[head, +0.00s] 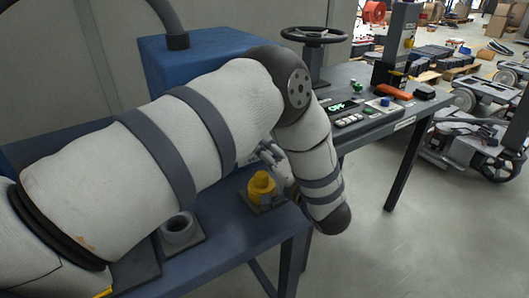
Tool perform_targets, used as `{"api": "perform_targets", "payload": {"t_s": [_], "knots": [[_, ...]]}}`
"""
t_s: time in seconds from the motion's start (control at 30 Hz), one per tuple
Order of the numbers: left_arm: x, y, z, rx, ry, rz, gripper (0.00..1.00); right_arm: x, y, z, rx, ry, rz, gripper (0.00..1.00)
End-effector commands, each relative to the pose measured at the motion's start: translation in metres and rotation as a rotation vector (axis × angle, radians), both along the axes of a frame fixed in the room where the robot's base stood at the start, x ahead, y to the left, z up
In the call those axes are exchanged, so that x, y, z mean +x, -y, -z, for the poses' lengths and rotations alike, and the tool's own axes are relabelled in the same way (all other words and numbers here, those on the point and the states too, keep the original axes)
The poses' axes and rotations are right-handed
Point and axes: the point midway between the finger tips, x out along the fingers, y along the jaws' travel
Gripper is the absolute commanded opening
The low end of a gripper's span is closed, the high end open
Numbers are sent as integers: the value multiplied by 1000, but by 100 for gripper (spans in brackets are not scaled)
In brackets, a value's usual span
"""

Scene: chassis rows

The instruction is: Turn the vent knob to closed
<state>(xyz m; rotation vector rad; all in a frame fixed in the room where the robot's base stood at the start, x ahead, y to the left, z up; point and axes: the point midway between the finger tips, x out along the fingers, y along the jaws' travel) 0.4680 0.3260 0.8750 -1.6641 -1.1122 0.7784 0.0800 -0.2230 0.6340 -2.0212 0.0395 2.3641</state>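A yellow knob (262,186) stands on a dark square base on the blue bench, just left of my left forearm's end. It may be the vent knob, but no label on it is readable and its setting cannot be told. My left gripper (268,158) is just behind and above the yellow knob, partly hidden by my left arm. Its grey finger parts show, but whether they are open or shut, or touch the knob, cannot be told. My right gripper is out of view.
A grey ring-shaped socket (180,231) sits on the bench at front left. Behind stand a blue box (205,42), a dark handwheel (314,36) and a panel with a green-lit display (336,107). Wheeled carts (478,135) fill the right floor.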

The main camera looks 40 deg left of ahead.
Motion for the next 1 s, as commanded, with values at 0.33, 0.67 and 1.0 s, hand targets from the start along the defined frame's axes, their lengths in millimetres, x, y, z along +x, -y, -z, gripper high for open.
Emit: {"api": "perform_targets", "payload": {"t_s": [0.33, 0.67, 1.0], "knots": [[0, 1, 0, -1, 2, 0, 51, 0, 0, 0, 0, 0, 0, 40], [-27, 68, 0, -1, 1, 4, 51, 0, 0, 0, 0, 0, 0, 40], [-46, 111, 0, -1, 2, 0, 51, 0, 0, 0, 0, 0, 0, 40]]}}
